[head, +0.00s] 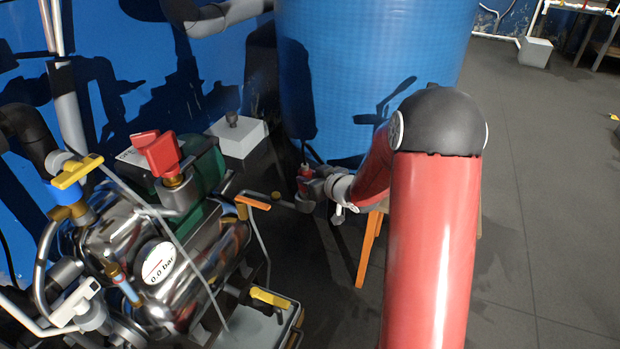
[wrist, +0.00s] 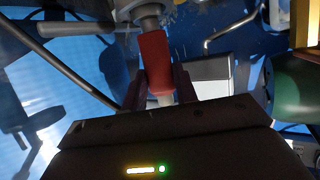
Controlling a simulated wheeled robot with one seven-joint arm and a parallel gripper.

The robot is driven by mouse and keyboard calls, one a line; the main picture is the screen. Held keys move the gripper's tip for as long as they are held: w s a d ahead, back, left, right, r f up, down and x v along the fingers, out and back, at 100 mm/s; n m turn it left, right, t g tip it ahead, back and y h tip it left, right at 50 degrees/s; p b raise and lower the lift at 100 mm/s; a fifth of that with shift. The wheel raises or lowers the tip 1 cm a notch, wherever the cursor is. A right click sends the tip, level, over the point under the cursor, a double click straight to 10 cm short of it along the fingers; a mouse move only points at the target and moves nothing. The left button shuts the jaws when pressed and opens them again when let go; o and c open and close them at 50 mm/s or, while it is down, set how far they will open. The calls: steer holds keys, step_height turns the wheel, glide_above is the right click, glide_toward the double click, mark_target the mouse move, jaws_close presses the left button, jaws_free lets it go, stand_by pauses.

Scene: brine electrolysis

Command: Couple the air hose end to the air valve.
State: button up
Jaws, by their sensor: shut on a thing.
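My gripper (head: 318,186) is at the end of my red arm, in front of the blue tank. It is shut on a red sleeve with grey ends, which I take to be the air hose end (head: 304,172). In the wrist view the red sleeve (wrist: 155,62) sits between the dark fingers (wrist: 158,92), with a grey cylinder above it. A valve with an orange handle (head: 252,202) is on the machine to the left of my gripper, apart from it. I cannot tell which of the machine's valves is the air valve.
The steel machine with a 0.0 bar gauge (head: 158,262) fills the lower left, with red (head: 158,152) and yellow (head: 76,171) handles. The blue tank (head: 375,70) stands close behind my gripper. A white block (head: 238,138) lies behind the machine.

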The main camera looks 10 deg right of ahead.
steer(key=shift+f+b, duration=0.4)
steer(key=shift+f, duration=0.2)
stand_by(0.8)
steer(key=o, duration=1.1)
steer(key=s+d+r+m+g+h+p, duration=0.1)
steer(key=s+d+r+m+h+p, duration=0.2)
steer(key=s+r, duration=0.5)
steer(key=s+d+r+g+h, duration=0.1)
steer(key=s+d+r+h, duration=0.3)
steer(key=s+r, duration=0.5)
steer(key=s+a+r+m+g, duration=0.1)
steer(key=s+a, duration=0.3)
steer(key=s, duration=0.5)
steer(key=s+a+r+g+y+p, duration=0.1)
steer(key=s+a+g, duration=0.2)
steer(key=s, duration=0.7)
steer(key=shift+a+r+m+g+y, duration=0.3)
steer(key=shift+a+m, duration=0.1)
steer(key=shift+a, duration=0.05)
